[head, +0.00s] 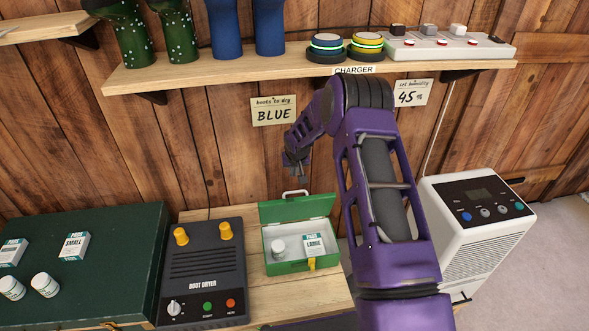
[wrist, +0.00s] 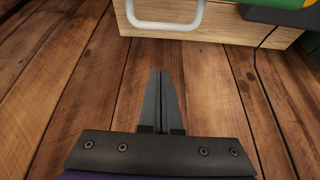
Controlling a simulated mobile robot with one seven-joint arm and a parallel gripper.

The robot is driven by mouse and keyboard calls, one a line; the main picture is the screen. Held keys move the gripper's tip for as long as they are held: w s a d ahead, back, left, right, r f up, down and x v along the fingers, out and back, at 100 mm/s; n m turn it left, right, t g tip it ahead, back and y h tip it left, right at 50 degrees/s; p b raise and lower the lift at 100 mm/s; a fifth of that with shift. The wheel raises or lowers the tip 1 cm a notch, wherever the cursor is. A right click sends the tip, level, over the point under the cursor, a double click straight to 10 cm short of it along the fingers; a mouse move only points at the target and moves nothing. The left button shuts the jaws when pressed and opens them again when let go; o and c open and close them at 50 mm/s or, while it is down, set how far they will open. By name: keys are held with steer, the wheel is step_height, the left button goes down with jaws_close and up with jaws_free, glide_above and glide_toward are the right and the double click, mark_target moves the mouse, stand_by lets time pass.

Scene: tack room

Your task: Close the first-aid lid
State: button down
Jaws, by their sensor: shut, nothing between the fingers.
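The green first-aid box (head: 290,265) stands open on the wooden bench in the head view. Its lid (head: 297,209) is raised at the back, with a pale carry handle (head: 295,193) on its top edge. A white jar (head: 278,247) and a pack marked LARGE (head: 314,244) are inside. My gripper (head: 296,168) is above the raised lid, near the plank wall, apart from the lid. In the wrist view my gripper (wrist: 161,78) has its fingers together and empty, and the white handle (wrist: 165,18) shows beyond the fingertips.
A boot dryer (head: 203,270) is left of the box, and a dark green chest (head: 100,235) is farther left. A white dehumidifier (head: 475,235) is at right. A shelf (head: 225,65) with boots and chargers runs above. My arm covers the area right of the box.

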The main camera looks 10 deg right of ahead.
mark_target(295, 204)
steer(key=shift+s+f, duration=0.35)
steer(key=shift+f, duration=0.35)
steer(key=shift+s+f, duration=0.3)
steer(key=shift+f, duration=0.4)
steer(key=shift+s+f, duration=0.35)
steer(key=shift+f, duration=0.35)
steer(key=shift+s, duration=0.15)
